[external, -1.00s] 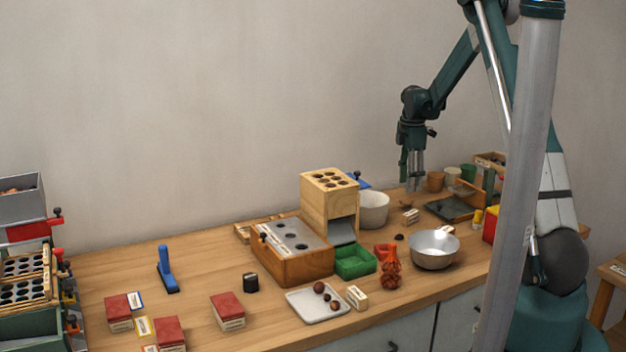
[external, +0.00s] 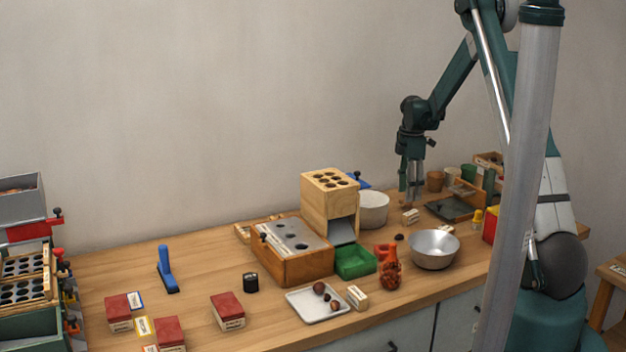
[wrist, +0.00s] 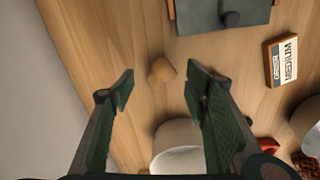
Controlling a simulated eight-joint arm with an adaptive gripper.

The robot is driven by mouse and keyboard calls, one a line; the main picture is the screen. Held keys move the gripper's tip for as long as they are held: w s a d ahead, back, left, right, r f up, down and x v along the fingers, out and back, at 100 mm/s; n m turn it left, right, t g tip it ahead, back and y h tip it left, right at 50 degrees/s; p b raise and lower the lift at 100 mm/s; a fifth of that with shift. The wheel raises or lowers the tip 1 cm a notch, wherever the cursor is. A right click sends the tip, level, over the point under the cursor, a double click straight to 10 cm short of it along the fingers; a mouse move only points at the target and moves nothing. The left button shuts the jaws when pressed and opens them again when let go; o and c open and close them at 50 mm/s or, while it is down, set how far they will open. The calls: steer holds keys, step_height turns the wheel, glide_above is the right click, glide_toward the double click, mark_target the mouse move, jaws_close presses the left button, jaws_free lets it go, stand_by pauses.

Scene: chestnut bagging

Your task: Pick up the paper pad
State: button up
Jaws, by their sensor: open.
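No thing in view is plainly marked as the paper pad. Red-topped blocks with pale, labelled sides stand at the front left, one of them apart from the others (external: 228,311); I cannot tell whether any is the pad. A small labelled block (external: 410,217) lies right of the white pot; in the wrist view its label (wrist: 283,60) reads "MEDIUM". My gripper (external: 411,196) points down above the back right of the bench. In the wrist view, my gripper (wrist: 160,92) is open and empty, with a small tan piece (wrist: 162,70) visible between its fingers.
The white pot (external: 373,209) stands left of my gripper and the metal bowl (external: 434,250) in front. A dark tray (external: 450,208) lies to the right. A wooden block with holes (external: 329,190) rises further left.

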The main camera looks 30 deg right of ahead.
mark_target(407, 204)
steer(key=shift+f+b, duration=0.6)
steer(key=shift+f, duration=1.6)
steer(key=c, duration=0.7)
